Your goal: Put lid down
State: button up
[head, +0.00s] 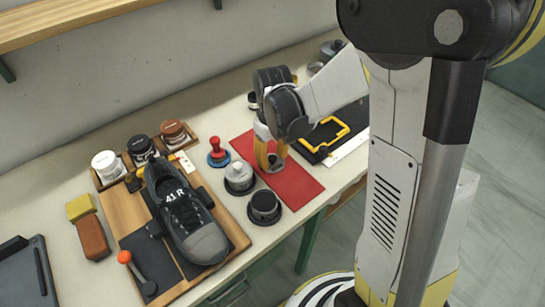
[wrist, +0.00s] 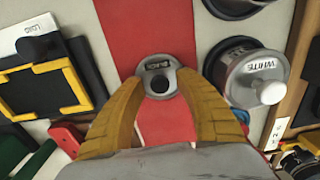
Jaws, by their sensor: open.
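A round grey lid (wrist: 160,77) with a dark knob and a label that seems to read BLACK is between my fingertips over the red mat (wrist: 135,25). My gripper (wrist: 160,85) is open around it; I cannot tell whether either finger touches it. In the head view my gripper (head: 270,163) is low over the red mat (head: 300,188), and its fingers hide most of the lid. A dark open-looking tin (head: 264,207) stands at the mat's near edge. A tin with a pale knobbed lid (head: 238,177) stands beside it, labelled WHITE in the wrist view (wrist: 240,75).
A dark shoe (head: 185,215) marked 41 R lies on a wooden board (head: 125,208) at left. Several jars (head: 105,165) stand behind it. A red-handled stamp (head: 217,152) is left of the mat. A yellow frame (head: 325,138) lies on a black tray to the right.

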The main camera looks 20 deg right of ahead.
aim_at(273, 157)
notch_tip(273, 157, up, 12)
jog(key=p, duration=0.4)
jog(key=s+r+m+t, duration=0.3)
jog(key=s+r+t, duration=0.4)
jog(key=s, duration=0.5)
jog(key=shift+s+r+m, duration=0.3)
jog(key=shift+s+r, duration=0.05)
jog(key=shift+r, duration=0.55)
